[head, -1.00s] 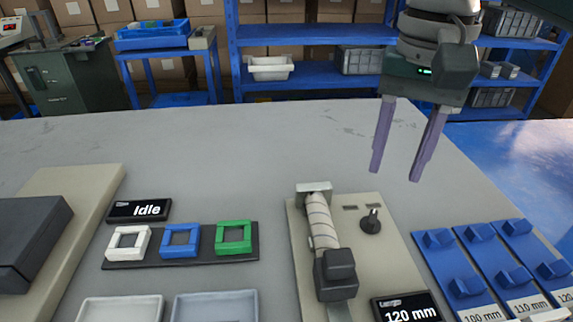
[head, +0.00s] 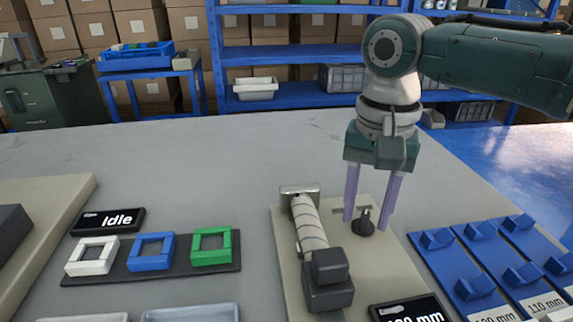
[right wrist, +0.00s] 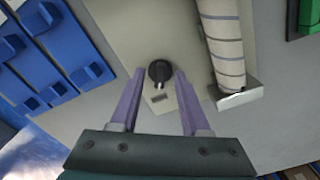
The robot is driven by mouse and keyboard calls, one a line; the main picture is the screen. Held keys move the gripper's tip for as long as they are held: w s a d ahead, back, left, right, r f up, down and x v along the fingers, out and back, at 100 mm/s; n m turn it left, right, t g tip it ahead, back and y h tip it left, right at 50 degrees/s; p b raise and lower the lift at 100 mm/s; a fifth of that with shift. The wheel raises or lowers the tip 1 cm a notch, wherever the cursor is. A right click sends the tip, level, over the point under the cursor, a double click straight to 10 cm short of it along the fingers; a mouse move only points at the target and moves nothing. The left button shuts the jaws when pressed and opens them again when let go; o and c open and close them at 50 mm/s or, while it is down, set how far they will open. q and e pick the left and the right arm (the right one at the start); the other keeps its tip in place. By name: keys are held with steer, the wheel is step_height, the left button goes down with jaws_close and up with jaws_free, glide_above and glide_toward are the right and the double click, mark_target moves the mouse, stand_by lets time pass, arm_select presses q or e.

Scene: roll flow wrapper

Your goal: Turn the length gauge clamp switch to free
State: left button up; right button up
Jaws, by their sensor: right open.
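The clamp switch (head: 363,222) is a small black rotary knob on the beige plate of the length gauge (head: 292,262). It also shows in the right wrist view (right wrist: 160,72), with small dark label marks beside it on the plate. My right gripper (head: 368,222) is open, pointing down, with its two purple fingers on either side of the knob in the head view. In the right wrist view the fingertips (right wrist: 156,76) reach just to the knob's near side; I cannot tell whether they touch it. My left gripper is not in view.
A striped roll (head: 309,222) with a black block (head: 329,280) lies left of the knob. A dark length display (head: 408,310) sits in front. Blue holders (head: 470,270) stand at the right. A display reading Idle (head: 108,221) and white, blue and green frames are at the left.

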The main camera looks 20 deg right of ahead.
jaws_close()
stand_by(0.3)
stand_by(0.3)
